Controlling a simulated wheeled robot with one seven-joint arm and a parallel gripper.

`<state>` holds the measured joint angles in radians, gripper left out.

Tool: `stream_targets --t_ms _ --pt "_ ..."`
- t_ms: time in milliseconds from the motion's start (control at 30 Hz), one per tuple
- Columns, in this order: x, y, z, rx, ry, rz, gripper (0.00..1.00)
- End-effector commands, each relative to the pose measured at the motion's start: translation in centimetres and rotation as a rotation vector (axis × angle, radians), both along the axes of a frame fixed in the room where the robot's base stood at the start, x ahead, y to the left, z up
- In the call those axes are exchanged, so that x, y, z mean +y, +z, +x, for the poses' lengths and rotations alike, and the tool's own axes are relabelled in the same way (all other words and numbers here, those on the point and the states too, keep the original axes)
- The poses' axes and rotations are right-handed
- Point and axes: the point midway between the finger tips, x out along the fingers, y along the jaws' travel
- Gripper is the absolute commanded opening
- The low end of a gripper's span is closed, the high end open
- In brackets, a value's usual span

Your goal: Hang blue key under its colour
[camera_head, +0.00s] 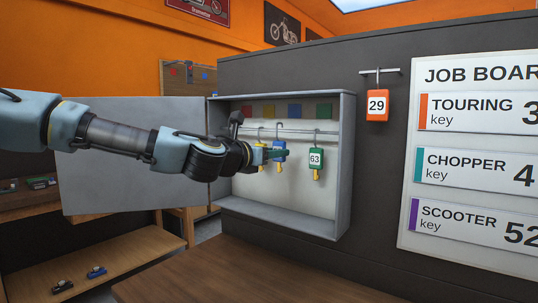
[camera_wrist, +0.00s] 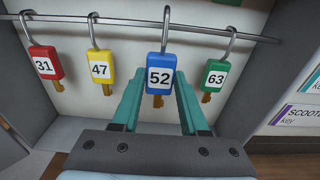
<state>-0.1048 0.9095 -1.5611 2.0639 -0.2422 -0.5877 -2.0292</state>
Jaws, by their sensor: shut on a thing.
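The blue key (camera_wrist: 160,62), tagged 52, is between the teal fingers of my gripper (camera_wrist: 159,84), which is shut on it. It also shows in the head view (camera_head: 279,147), partly behind my gripper (camera_head: 272,154). Its hook rises to the rail (camera_wrist: 120,22); I cannot tell whether the rail bears it. The key hangs upright between the yellow key (camera_wrist: 102,68), tagged 47, and the green key (camera_wrist: 215,75), tagged 63. The red key (camera_wrist: 45,62), tagged 31, hangs far left. The blue square (camera_head: 295,110) is on the cabinet's back, above the rail.
The open cabinet (camera_head: 347,165) also has dark red, yellow and green (camera_head: 323,110) squares. Its door (camera_head: 135,180) swings out left, behind my arm. An orange tag 29 (camera_head: 377,105) hangs on a wall peg, beside the job board (camera_head: 470,200). A wooden top (camera_head: 230,275) lies below.

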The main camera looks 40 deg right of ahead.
Motion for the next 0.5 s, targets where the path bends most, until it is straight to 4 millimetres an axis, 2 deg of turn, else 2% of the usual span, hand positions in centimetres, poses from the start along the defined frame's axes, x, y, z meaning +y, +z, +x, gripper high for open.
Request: stream_targets --t_ms 500 --pt "-3.8 0.1 0.9 0.000 -0.001 0.000 0.00"
